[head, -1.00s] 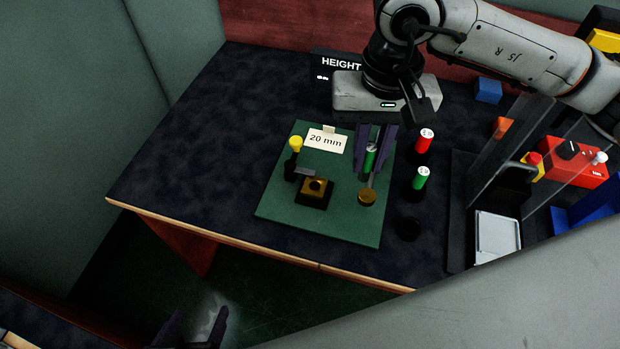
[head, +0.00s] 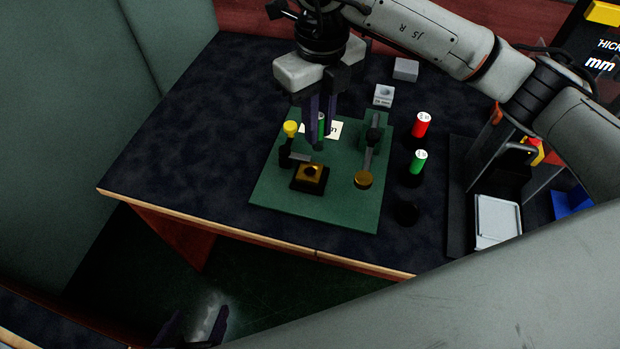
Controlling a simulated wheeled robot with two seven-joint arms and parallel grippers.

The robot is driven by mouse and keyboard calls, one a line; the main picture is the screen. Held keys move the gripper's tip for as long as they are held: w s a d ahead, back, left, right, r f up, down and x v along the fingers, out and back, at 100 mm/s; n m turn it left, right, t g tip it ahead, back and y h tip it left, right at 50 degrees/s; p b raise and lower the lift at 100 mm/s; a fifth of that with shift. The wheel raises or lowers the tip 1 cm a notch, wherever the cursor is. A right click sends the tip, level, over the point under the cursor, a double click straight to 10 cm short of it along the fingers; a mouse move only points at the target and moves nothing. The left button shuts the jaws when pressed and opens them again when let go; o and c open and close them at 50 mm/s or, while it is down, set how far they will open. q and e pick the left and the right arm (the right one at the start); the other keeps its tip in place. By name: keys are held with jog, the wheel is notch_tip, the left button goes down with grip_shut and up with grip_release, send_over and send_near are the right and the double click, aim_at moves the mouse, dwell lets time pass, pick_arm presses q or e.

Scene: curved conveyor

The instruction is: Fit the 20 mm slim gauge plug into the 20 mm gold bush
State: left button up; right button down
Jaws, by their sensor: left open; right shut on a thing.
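The gold bush (head: 312,171) sits in a square black holder on the green mat (head: 345,215), its hole facing up. My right gripper (head: 321,135) points down, shut on a plug with a green part (head: 321,119) showing between the fingers. The plug is above the mat, behind the bush in the picture and apart from it; its lower end is dark and hard to make out. The fingers hide much of it and part of the white 20 mm card (head: 336,130). My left gripper (head: 197,328) is open and empty at the bottom left, away from the bench.
A yellow-topped black clamp (head: 290,130) stands left of the bush. A gold disc (head: 363,180) and a dark post (head: 373,135) stand to the right. Red (head: 422,125) and green (head: 419,162) plugs stand beside the mat, near an empty black holder (head: 406,212). The bench's left side is clear.

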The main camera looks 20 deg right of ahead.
aim_at(310, 161)
jog(key=f+m, duration=0.2)
jog(key=f, duration=0.1)
jog(key=f+m, duration=0.2)
jog(key=f, duration=0.2)
jog(key=w+a+f+m, duration=0.1)
jog(key=f+m, duration=0.1)
jog(key=f, duration=0.2)
pick_arm(q)
jog(key=shift+s+f, duration=0.2)
jog(key=shift+s, duration=0.15)
jog(key=shift+f, duration=0.1)
pick_arm(e)
jog(key=shift+f, duration=0.1)
